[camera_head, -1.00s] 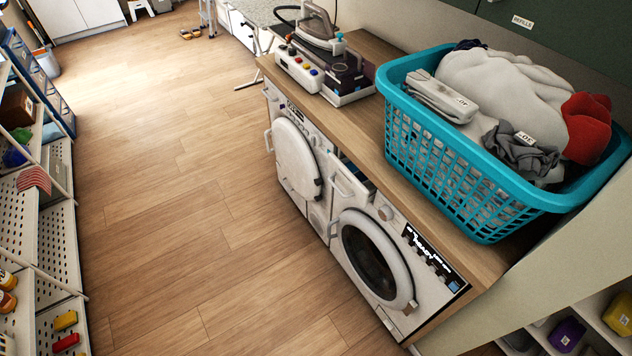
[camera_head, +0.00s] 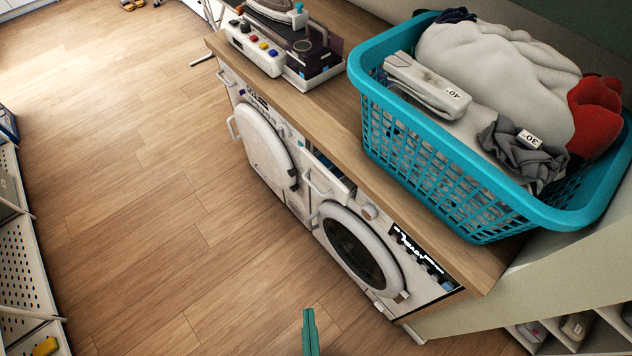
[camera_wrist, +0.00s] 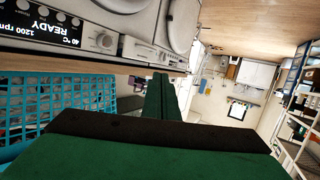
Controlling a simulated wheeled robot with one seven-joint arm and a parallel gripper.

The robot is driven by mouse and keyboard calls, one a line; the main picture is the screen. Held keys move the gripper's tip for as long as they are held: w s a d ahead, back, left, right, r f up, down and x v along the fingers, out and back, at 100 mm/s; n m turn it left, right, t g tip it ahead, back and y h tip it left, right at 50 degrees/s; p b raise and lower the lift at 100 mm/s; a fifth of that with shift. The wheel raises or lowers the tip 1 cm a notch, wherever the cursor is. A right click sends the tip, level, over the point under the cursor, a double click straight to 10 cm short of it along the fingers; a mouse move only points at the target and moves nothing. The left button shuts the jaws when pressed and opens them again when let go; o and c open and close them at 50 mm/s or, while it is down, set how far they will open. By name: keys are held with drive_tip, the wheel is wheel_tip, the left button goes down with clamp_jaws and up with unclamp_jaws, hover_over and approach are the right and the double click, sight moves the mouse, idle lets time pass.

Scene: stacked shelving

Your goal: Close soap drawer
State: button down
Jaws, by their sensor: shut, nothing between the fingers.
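The soap drawer (camera_head: 330,184) is at the top left of the front washing machine (camera_head: 362,250). It sticks out from the machine's front, with a dark gap showing behind it and a white handle on its face. In the wrist view, which looks upside down, the drawer (camera_wrist: 143,50) shows beside the round knob. My gripper (camera_head: 309,318) shows as a narrow green tip at the bottom of the head view, below the drawer and apart from it. In the wrist view my gripper (camera_wrist: 163,85) is shut and empty, its fingers together.
A second machine with a round white door (camera_head: 263,148) stands further back. A wooden counter (camera_head: 330,118) carries a blue laundry basket (camera_head: 440,185) and an iron station (camera_head: 285,50). Shelving (camera_head: 22,265) lines the left side. The floor (camera_head: 150,200) between is clear.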

drive_tip(key=w+a+f+n+g, duration=0.1)
drive_tip(key=w+f+n+g, duration=0.1)
drive_tip(key=w+f+n, duration=0.45)
drive_tip(key=w+a+f+n+g, duration=0.15)
drive_tip(key=f+n, duration=0.25)
drive_tip(key=f, duration=0.5)
drive_tip(key=n+g+h, duration=0.2)
drive_tip(key=n+h, duration=1.1)
drive_tip(key=n, duration=0.1)
approach(312, 187)
drive_tip(key=x, duration=0.6)
drive_tip(key=shift+w+d, duration=0.1)
drive_tip(key=shift+d, duration=0.05)
